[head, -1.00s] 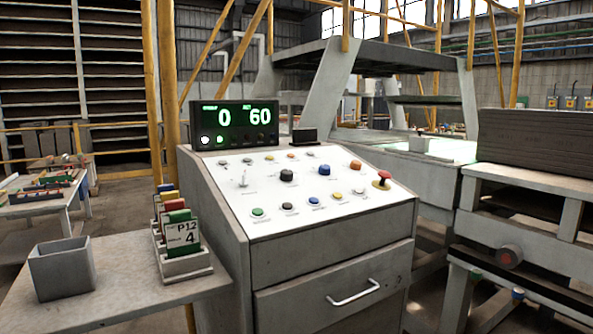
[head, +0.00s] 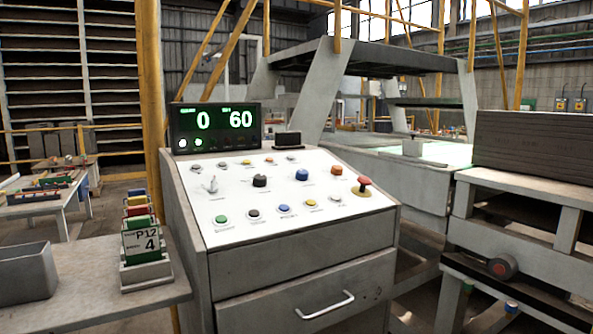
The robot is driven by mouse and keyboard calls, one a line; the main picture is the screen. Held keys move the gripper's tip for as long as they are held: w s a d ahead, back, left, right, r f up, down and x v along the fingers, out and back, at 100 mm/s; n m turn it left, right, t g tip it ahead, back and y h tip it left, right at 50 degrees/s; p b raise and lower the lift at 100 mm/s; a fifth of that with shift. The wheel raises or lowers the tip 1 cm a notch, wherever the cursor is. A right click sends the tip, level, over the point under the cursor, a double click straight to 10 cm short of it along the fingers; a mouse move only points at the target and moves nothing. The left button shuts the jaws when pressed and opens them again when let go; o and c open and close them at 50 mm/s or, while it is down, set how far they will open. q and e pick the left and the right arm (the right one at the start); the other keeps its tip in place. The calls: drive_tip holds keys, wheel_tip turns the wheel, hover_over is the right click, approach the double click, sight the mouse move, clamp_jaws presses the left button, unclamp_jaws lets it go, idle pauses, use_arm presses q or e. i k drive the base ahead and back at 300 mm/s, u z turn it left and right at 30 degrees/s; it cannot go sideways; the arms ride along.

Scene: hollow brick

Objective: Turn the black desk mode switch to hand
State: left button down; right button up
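The black mode switch (head: 260,181) is a round black knob near the middle of the white sloped panel (head: 240,211) on the grey control desk (head: 305,244). Its label is too small to read, so I cannot tell which position it points to. A blue knob (head: 302,175) sits to its right and a silver toggle lever (head: 211,185) to its left. Neither of my grippers is in view, and nothing covers the panel.
A red mushroom button (head: 364,183) is at the panel's right. A display (head: 215,127) reading 0 and 60 stands behind it. At left, a side table (head: 95,312) bears a grey bin (head: 27,272) and a card rack (head: 146,275). A drawer handle (head: 325,305) juts out in front.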

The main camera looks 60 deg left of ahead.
sight(258, 180)
drive_tip(key=i, duration=0.3)
drive_tip(key=u, duration=1.45)
